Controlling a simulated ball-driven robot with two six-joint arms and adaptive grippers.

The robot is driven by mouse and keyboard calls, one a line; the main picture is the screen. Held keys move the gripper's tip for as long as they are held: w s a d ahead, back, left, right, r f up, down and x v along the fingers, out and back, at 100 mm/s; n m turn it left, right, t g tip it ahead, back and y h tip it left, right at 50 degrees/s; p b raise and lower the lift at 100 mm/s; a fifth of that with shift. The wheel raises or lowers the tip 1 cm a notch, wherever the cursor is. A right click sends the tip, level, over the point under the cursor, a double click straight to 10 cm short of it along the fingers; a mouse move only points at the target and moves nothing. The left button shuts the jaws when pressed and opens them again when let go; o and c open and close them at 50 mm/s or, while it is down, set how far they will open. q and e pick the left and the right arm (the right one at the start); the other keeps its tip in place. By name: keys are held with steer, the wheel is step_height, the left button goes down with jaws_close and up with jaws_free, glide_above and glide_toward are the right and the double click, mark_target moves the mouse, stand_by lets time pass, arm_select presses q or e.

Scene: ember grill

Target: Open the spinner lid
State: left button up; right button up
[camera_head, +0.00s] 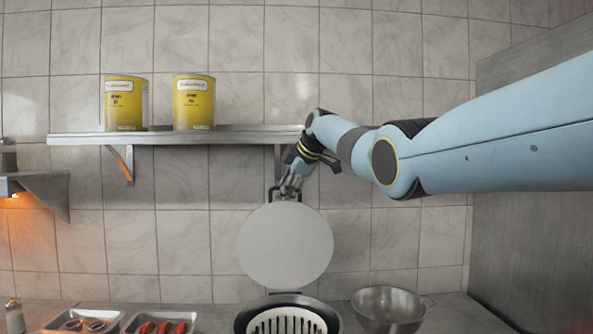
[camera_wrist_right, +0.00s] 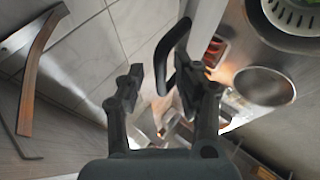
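The spinner (camera_head: 240,325) stands at the bottom middle of the head view, its white slotted basket (camera_head: 288,322) exposed. Its round grey lid (camera_head: 285,246) stands upright above the back of the spinner; whether it touches the rim I cannot tell. A dark handle shows at the lid's top edge, and as a dark curved loop (camera_wrist_right: 170,70) in the wrist view. My right gripper (camera_head: 288,188) is at the handle. In the wrist view its fingers (camera_wrist_right: 165,88) are apart, with the handle between them and a gap on the left side. My left gripper is not in view.
A metal bowl (camera_head: 388,308) stands right of the spinner. Trays of food (camera_head: 160,324) lie to the left. A wall shelf (camera_head: 225,136) with two yellow cans (camera_head: 194,103) is close to my right wrist. A steel panel (camera_head: 520,230) stands at the right.

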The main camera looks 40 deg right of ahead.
steer(key=v, duration=1.1)
steer(key=shift+s, duration=0.2)
